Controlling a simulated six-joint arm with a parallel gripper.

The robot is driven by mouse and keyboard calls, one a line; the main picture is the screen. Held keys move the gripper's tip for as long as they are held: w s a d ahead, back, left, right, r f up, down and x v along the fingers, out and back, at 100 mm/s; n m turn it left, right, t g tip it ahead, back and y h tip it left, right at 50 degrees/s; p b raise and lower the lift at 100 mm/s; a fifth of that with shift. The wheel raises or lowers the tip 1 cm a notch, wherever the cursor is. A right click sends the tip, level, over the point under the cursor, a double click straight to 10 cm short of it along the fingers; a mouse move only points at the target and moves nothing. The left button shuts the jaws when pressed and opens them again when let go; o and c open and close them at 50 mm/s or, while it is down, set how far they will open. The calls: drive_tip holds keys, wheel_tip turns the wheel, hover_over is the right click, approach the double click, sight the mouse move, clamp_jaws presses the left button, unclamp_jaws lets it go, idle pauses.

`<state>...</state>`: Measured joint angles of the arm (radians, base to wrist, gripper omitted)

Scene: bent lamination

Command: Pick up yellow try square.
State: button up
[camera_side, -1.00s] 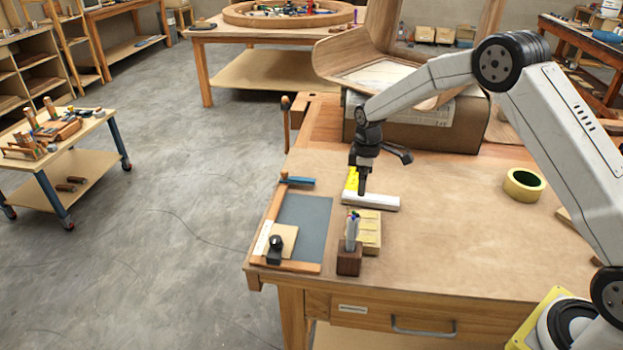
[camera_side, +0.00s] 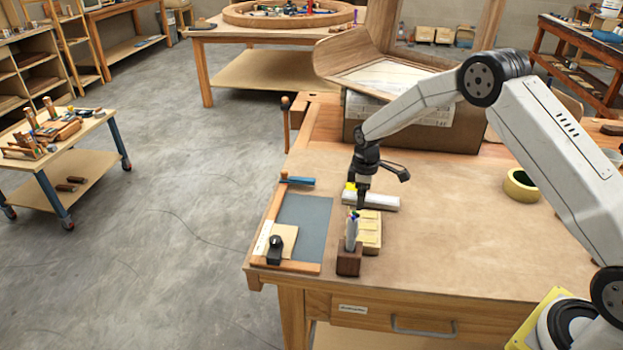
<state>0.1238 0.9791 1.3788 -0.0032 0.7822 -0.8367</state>
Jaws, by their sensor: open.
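The yellow try square lies on the workbench, its yellow part (camera_side: 349,190) showing at the left of my gripper and its pale grey bar (camera_side: 384,203) reaching to the right. My gripper (camera_side: 361,205) points down over the try square at its left end, and hides part of it. The fingers are open and look very close to the square; I cannot tell whether they touch it.
A pen holder (camera_side: 349,260) and a stack of yellowish blocks (camera_side: 369,232) stand just in front of the square. A grey mat (camera_side: 303,225) in a wooden frame lies to the left. The bench middle (camera_side: 450,225) is clear.

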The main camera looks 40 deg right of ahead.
drive_tip(key=shift+f, duration=0.2)
idle(0.5)
clamp_jaws()
drive_tip(key=shift+r, duration=0.15)
drive_tip(key=shift+r, duration=0.45)
wheel_tip(320, 180, up, 3)
drive_tip(key=shift+s+f, duration=0.1)
drive_tip(key=shift+s, duration=0.05)
drive_tip(key=s+a+r, duration=0.1)
drive_tip(key=s+r, duration=0.8)
drive_tip(key=s, duration=0.4)
drive_tip(key=shift+s+a+r, duration=0.2)
drive_tip(key=shift+s, duration=0.15)
